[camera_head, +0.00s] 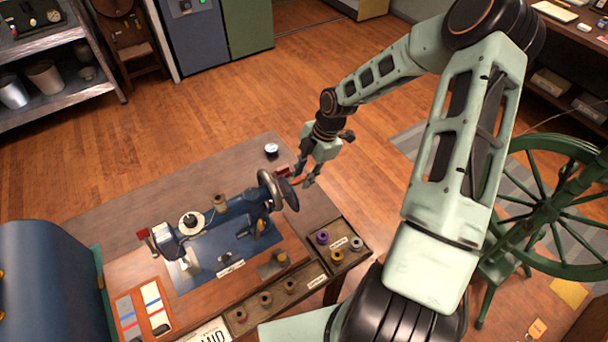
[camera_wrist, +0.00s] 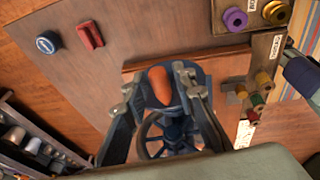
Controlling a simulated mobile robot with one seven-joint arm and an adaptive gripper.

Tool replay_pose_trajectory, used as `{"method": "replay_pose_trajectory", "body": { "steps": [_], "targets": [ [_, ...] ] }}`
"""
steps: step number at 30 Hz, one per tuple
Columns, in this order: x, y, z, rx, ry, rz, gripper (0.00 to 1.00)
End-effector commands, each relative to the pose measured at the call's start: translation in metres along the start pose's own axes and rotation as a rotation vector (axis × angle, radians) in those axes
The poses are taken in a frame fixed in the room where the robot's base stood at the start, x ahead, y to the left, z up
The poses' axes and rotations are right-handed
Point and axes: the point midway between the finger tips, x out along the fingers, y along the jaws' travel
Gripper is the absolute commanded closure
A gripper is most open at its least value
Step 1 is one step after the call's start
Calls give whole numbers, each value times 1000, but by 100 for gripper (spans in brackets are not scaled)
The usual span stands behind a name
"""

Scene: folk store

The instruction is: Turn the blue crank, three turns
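A blue sewing machine (camera_head: 235,225) stands on the wooden table, with a dark handwheel (camera_head: 275,190) at its right end. In the wrist view, the wheel (camera_wrist: 165,138) shows between my fingers. The crank's orange-brown handle (camera_wrist: 160,86) points toward the wrist camera, in front of dark blue metal. My gripper (camera_head: 304,178) is beside the wheel end; in the wrist view, its fingertips (camera_wrist: 157,83) stand apart on either side of the handle. A narrow gap seems to show beside the handle. Firm contact cannot be made out.
A red block (camera_wrist: 89,34) and a round dial (camera_wrist: 48,42) lie on the table near the wheel. A compartment tray (camera_head: 340,258) holds several spools at the table's right edge. A green spoked wheel (camera_head: 508,205) stands at the right. Open floor lies behind the table.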

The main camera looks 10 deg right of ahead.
Motion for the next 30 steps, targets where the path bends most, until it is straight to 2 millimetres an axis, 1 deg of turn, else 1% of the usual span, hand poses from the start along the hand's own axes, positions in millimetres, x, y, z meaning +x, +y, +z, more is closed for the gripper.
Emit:
{"method": "replay_pose_trajectory", "body": {
  "steps": [1,3,17,20,30],
  "targets": [
    [0,0,0,0,0,0,67],
    [0,0,0,0,0,1,61],
    [-1,1,0,0,0,2,61],
    [-5,1,0,0,-1,3,61],
    [-33,1,0,0,-1,3,61]
  ]
}}
